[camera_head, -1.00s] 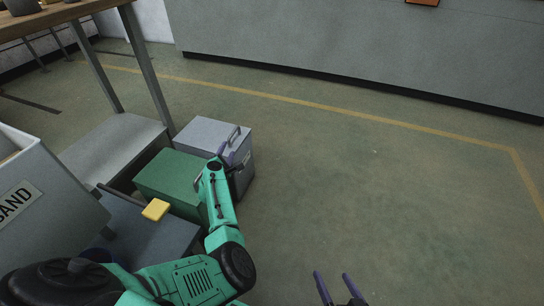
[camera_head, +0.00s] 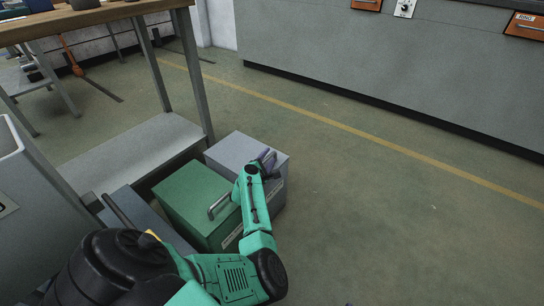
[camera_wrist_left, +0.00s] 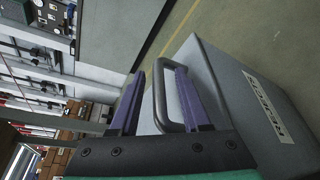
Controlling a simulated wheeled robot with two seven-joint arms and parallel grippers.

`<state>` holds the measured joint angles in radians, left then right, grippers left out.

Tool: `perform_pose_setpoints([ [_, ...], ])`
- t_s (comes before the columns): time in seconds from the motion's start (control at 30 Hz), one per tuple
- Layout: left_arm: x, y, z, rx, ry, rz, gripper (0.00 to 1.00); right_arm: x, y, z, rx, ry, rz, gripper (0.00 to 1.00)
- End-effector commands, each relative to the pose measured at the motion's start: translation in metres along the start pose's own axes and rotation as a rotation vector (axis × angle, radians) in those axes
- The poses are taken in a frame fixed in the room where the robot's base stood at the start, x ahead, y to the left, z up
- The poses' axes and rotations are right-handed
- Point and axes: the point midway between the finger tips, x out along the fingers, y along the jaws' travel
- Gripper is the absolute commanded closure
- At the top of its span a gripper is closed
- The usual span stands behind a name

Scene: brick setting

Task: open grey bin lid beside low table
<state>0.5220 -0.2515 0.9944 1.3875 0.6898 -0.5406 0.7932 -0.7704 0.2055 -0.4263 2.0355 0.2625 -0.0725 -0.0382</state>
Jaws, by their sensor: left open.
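The grey bin (camera_head: 228,150) stands on the floor beside the low light-grey table (camera_head: 130,150), and its lid looks shut. It also shows in the left wrist view (camera_wrist_left: 225,85), with a white label on its side. My left gripper (camera_head: 268,160) is at the bin's lid and hides its handle in the head view. In the left wrist view, the grey bar handle (camera_wrist_left: 165,95) lies between the open fingers of my left gripper (camera_wrist_left: 160,95), close to the right finger. I cannot tell whether they touch. My right gripper is out of view.
A green bin (camera_head: 190,190) with a bar handle stands just in front of the grey bin, under my left arm. A taller wooden-topped table (camera_head: 90,20) has metal legs near the bins. The floor (camera_head: 400,230) to the right is clear.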

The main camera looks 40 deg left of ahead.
Motion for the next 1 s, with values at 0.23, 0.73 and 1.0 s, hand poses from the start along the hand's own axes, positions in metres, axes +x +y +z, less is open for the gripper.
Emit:
perform_pose_setpoints([
  [0.23,0.0000,0.0000,0.0002,0.000,0.000,0.000,1.00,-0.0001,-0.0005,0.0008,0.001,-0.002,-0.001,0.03],
  [0.73,0.0000,-0.0004,0.0004,0.000,0.000,-0.001,1.00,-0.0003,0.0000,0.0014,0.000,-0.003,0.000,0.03],
  [1.0,0.0000,-0.0006,0.0004,0.000,0.000,-0.001,1.00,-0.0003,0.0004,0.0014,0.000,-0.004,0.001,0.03],
])
